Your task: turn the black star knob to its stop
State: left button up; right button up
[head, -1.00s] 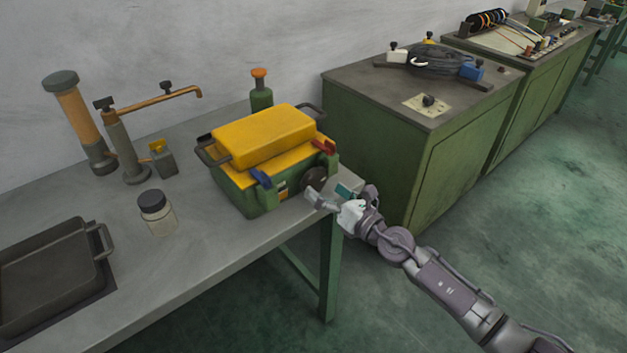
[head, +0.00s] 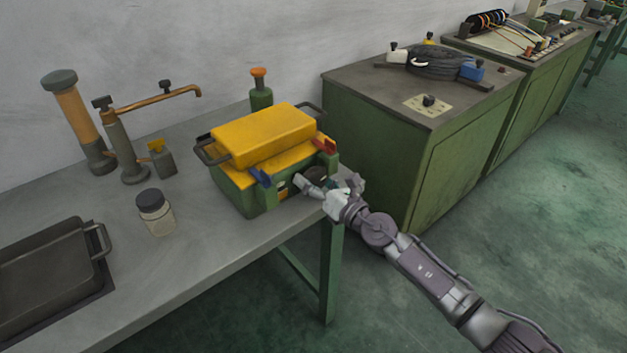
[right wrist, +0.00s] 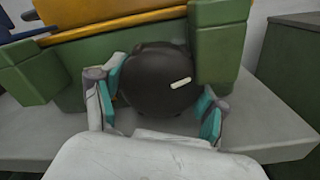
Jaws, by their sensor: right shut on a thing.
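The black star knob (right wrist: 155,82) sits on the front of a green box with a yellow lid (head: 262,137), near the bench's right end. In the right wrist view it looks dark and round, with a short white mark on its face right of centre. My right gripper (head: 318,183) reaches the knob from the front right. In the right wrist view its teal-padded fingers (right wrist: 160,105) stand on both sides of the knob, shut on it. In the head view the gripper hides most of the knob. My left gripper is not in view.
The grey bench (head: 190,262) carries a dark tray (head: 50,275), a jar with a black lid (head: 156,212) and a copper spout stand (head: 125,150). Blue (head: 261,177) and red (head: 326,144) clips flank the knob. A green cabinet (head: 385,150) stands behind my right arm.

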jog(key=m+p, duration=0.1)
jog(key=m, duration=0.2)
jog(key=shift+c, duration=0.3)
jog(key=m, duration=0.2)
jog(key=shift+m, duration=0.4)
jog(key=o, duration=1.2)
jog(key=shift+s, duration=0.1)
jog(key=shift+f, duration=0.2)
